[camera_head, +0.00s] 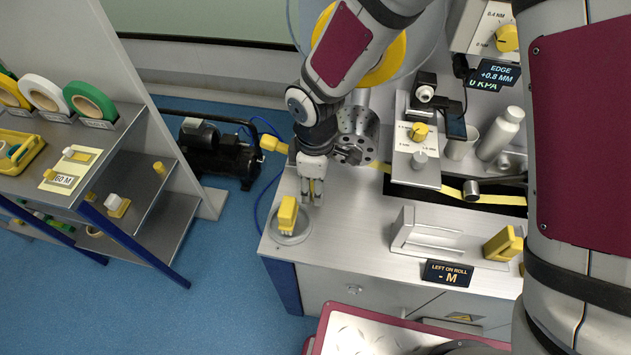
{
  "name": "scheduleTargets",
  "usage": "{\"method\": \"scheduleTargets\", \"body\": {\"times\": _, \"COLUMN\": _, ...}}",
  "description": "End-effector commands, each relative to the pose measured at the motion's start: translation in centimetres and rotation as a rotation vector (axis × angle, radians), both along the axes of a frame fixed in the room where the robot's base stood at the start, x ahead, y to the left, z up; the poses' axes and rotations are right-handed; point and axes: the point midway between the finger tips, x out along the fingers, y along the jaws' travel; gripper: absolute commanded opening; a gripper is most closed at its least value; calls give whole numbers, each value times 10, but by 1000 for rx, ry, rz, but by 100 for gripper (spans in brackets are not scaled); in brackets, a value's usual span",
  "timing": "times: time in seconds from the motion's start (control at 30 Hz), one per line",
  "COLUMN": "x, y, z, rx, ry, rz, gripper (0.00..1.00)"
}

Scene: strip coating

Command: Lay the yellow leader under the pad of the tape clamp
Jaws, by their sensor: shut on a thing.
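The yellow leader (375,165) runs as a narrow band from the coater at the right, past the perforated drum (358,130). It passes behind my wrist and shows again as a yellow end (271,144) to the left. A yellow block (288,214) stands on a round grey base just left and in front of my fingers. A grey bracket (405,228) stands farther right. I cannot tell which one is the tape clamp; no pad is clear.
A yellow block (502,245) stands near the sign (452,274) at the bench front. A bottle (502,133) and cup (463,145) stand at the right. The shelf (118,150) holds tape rolls. Bare bench (355,215) lies between my gripper and the bracket.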

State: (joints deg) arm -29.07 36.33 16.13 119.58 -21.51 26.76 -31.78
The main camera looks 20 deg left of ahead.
Motion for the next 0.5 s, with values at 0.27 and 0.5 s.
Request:
{"method": "scheduleTargets", "body": {"times": 0.27, "x": 0, "y": 0, "z": -1, "rx": 0, "ry": 0, "rz": 0, "gripper": 57}}
{"method": "scheduleTargets", "body": {"times": 0.5, "x": -1, "y": 1, "z": 0, "rx": 0, "ry": 1, "rz": 1, "gripper": 57}}
